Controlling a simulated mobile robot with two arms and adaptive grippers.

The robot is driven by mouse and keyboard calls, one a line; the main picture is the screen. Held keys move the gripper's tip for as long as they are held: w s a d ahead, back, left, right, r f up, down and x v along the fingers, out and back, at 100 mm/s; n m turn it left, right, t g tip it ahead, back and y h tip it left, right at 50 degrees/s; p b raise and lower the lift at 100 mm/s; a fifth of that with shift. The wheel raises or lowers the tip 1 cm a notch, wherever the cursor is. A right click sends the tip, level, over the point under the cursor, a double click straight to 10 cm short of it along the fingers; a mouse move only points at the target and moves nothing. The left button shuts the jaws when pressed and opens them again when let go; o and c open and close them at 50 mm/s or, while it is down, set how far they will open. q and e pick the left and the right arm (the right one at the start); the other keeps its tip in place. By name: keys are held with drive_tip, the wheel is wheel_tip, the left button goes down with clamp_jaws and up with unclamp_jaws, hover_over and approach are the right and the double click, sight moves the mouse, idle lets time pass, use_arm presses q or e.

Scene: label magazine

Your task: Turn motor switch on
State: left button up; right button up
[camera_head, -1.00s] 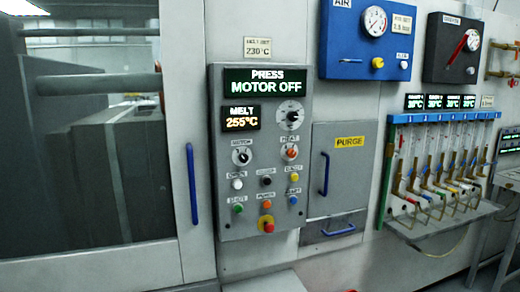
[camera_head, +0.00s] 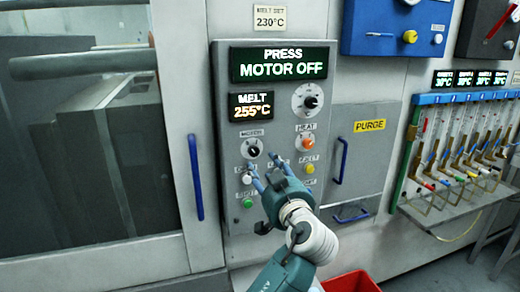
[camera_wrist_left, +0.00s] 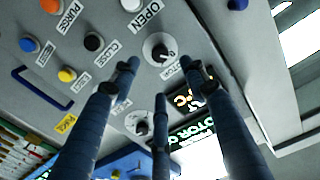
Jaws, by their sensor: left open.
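The motor switch (camera_head: 252,150) is a black rotary knob on a round white dial, at the left of the grey control panel (camera_head: 224,120) under the label "MOTOR". The display (camera_head: 283,64) above reads "PRESS MOTOR OFF". My left gripper (camera_head: 262,172) is just below and in front of the knob, its fingers spread and empty. In the left wrist view the motor switch (camera_wrist_left: 159,48) lies ahead of the open fingers (camera_wrist_left: 164,80), apart from them as far as I can tell. My right gripper is not in view.
A blue door handle (camera_head: 195,177) is to the left. A red bin (camera_head: 352,283) is below.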

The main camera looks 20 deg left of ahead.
sight(255, 154)
use_arm(q)
drive_tip(key=p+x, duration=0.4)
drive_tip(key=x, duration=0.5)
drive_tip(key=shift+w+a, duration=0.15)
drive_tip(key=shift+w, duration=0.2)
drive_tip(key=c, duration=0.3)
drive_tip(key=shift+f, duration=0.1)
drive_tip(key=c, duration=0.8)
